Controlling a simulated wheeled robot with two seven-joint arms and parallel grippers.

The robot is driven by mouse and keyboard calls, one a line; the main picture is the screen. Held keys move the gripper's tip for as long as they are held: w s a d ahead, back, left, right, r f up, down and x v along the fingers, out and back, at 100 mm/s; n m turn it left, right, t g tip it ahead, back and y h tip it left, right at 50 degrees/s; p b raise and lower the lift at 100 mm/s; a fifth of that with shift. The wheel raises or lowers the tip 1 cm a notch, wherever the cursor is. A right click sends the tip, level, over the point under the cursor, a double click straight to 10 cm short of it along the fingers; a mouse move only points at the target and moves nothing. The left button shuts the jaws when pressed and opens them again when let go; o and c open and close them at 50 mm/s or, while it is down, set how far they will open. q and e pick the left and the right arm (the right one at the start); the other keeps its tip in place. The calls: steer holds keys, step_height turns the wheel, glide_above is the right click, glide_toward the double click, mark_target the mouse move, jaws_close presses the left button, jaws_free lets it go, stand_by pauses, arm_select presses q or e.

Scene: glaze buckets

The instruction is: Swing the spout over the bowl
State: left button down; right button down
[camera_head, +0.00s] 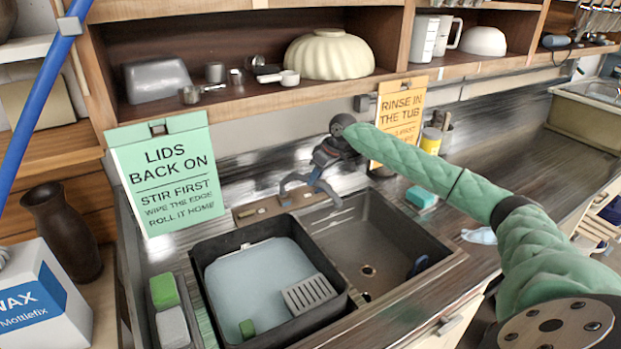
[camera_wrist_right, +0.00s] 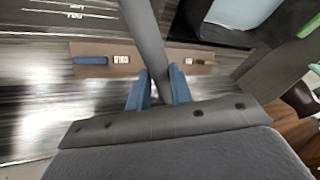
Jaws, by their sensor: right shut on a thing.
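My left gripper is not in view.
The black tub (camera_head: 340,310) of pale blue liquid fills the left side of the sink. A green sign (camera_head: 168,172) and an orange sign (camera_head: 393,128) hang behind. A teal sponge (camera_head: 421,197) lies right of the bowl. A shelf (camera_head: 260,97) overhangs the back.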

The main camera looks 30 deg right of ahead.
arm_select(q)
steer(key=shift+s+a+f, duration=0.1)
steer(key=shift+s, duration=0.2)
arm_select(e)
steer(key=shift+w+d+n, duration=0.35)
steer(key=shift+d+n, duration=0.25)
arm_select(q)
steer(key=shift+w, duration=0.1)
